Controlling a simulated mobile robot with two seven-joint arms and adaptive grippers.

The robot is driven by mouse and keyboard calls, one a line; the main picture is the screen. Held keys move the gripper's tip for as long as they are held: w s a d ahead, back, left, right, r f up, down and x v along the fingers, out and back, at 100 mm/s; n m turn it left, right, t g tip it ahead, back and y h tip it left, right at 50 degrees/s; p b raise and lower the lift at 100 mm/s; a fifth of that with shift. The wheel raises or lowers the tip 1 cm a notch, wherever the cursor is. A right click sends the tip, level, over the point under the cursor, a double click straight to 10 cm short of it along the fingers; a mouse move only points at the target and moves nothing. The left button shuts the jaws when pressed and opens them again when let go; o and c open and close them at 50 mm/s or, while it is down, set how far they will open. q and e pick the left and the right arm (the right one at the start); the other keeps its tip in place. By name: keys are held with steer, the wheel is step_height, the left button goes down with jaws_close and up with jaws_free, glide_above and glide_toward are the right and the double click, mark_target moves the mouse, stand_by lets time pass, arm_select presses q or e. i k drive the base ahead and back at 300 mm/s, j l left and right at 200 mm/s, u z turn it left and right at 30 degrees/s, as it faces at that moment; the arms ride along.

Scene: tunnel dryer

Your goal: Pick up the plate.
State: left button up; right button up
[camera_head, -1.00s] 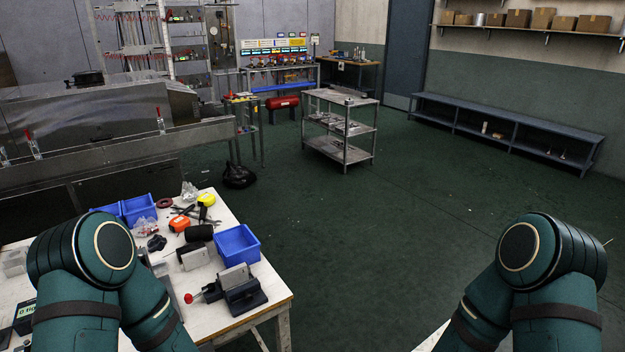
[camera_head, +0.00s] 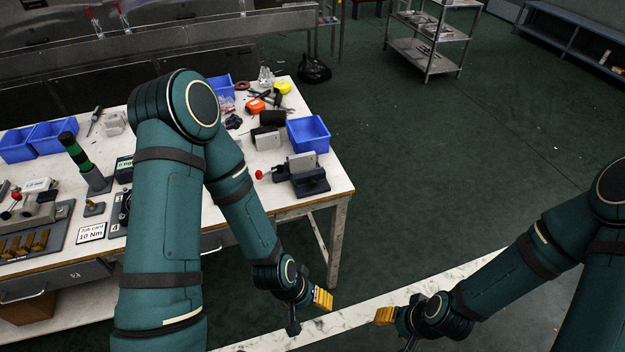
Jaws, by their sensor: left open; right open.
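No plate stands out for certain. A grey flat metal piece (camera_head: 302,163) stands upright at a dark vise-like fixture (camera_head: 311,182) near the right edge of the white workbench (camera_head: 330,168); I cannot tell whether it is the plate. My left gripper (camera_head: 322,300), with yellow finger pads, is open and empty, below and in front of the bench's right corner. My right gripper (camera_head: 386,316), also yellow-padded, is open and empty, a short way to its right. Both are apart from the bench things. My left arm hides part of the bench.
A blue bin (camera_head: 308,134) sits behind the fixture, with an orange tape measure (camera_head: 255,106) and other tools nearby. More blue bins (camera_head: 50,138) are at the left. A pale marbled surface (camera_head: 365,307) lies under my grippers.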

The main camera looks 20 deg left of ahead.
mark_target(303, 161)
steer(key=i+l+u, duration=0.3)
steer(key=i+l, duration=0.6)
